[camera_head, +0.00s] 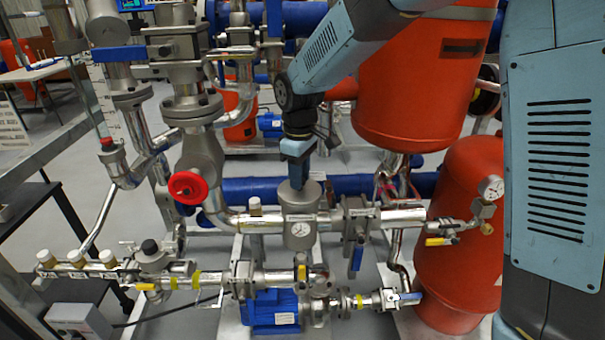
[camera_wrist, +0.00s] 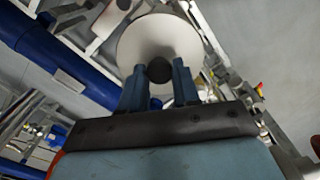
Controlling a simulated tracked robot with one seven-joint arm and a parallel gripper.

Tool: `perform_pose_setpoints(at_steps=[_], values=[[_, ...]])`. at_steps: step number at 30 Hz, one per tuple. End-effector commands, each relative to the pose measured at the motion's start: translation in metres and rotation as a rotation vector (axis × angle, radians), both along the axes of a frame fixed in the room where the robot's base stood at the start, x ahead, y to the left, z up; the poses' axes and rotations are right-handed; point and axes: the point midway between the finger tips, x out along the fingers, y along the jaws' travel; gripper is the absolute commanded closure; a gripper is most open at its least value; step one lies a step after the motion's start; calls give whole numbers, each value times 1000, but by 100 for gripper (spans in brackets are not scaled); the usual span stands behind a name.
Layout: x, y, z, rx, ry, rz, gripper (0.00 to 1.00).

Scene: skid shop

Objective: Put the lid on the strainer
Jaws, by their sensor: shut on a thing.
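The strainer (camera_head: 300,243) is a grey metal body in the horizontal pipe at the middle of the head view, with a round dial on its front. The lid (camera_head: 311,197) is a round grey disc directly over the strainer's top. In the wrist view the lid (camera_wrist: 150,40) shows as a pale disc with a dark knob in its middle. My gripper (camera_head: 298,184) points straight down from above. Its blue fingers (camera_wrist: 159,70) are shut on the lid's knob. The lid hides the strainer's opening. I cannot tell whether the lid rests on the strainer or hangs just above it.
A valve with a red handwheel (camera_head: 188,188) stands left of the strainer. A blue-handled valve (camera_head: 356,215) is close on its right. Red tanks (camera_head: 462,230) stand at the right. A blue pump (camera_head: 270,310) is below. Blue pipes (camera_head: 350,184) run behind.

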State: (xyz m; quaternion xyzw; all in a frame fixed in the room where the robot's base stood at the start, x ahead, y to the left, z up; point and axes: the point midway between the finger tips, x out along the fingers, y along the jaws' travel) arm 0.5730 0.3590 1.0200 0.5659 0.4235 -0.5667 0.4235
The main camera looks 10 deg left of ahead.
Motion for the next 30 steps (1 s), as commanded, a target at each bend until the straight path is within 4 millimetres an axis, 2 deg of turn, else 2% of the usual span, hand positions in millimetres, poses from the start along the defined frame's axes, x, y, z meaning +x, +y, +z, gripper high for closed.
perform_pose_setpoints(at_steps=[4, 5, 13, 18, 24, 30], values=[[0, 0, 0, 0, 0, 0, 86], [0, 0, 0, 0, 0, 0, 66], [0, 0, 0, 0, 0, 0, 40], [0, 0, 0, 0, 0, 0, 39], [0, 0, 0, 0, 0, 0, 22], [0, 0, 0, 0, 0, 0, 22]])
